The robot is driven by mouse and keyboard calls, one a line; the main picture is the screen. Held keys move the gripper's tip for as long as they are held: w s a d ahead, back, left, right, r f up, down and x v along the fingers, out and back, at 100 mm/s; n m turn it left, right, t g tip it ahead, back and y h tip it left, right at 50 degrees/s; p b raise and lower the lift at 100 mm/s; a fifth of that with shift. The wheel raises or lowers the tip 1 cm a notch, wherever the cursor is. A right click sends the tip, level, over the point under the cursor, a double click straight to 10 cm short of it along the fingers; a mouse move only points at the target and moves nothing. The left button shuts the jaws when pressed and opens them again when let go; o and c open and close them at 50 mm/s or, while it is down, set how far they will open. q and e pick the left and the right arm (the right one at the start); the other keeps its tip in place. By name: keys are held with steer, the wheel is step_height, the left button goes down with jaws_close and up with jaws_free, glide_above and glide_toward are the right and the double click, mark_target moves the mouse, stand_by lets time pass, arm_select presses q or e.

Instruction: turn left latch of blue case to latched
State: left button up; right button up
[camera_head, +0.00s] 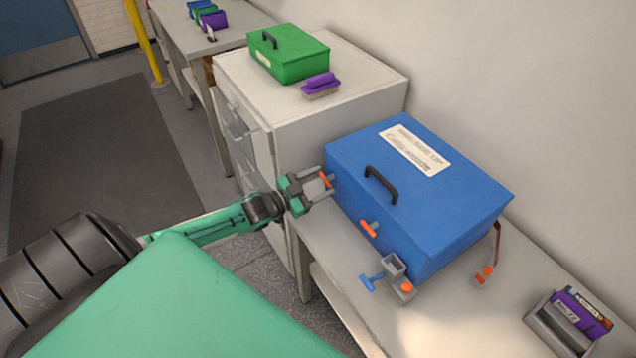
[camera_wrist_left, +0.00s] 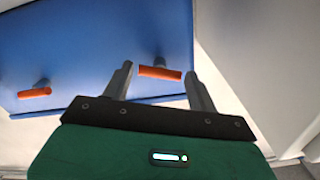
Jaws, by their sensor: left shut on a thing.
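The blue case (camera_head: 430,205) sits closed on the bench, with a black handle (camera_head: 381,182) and a white label on its lid. Its left latch (camera_head: 325,180) has an orange bar on the front face, near the left corner. My left gripper (camera_head: 322,187) is at this latch, shut on it. In the left wrist view the latch bar (camera_wrist_left: 160,72) lies crosswise between the two fingertips, one at each end. The bar looks about parallel to the case's edge. The right latch (camera_head: 368,228) also has an orange bar, and it shows in the left wrist view (camera_wrist_left: 35,92). My right gripper is not in view.
A grey holder (camera_head: 394,268) with blue and orange parts stands before the case. A grey tray (camera_head: 562,330) with a purple item is at the lower right.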

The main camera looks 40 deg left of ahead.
arm_select(q)
steer(key=shift+f+m+b, duration=0.1)
steer(key=shift+m+b, duration=1.7)
steer(key=shift+m, duration=5.2)
steer(key=o, duration=1)
steer(key=shift+b+v, duration=1.4)
steer(key=shift+v, duration=5.5)
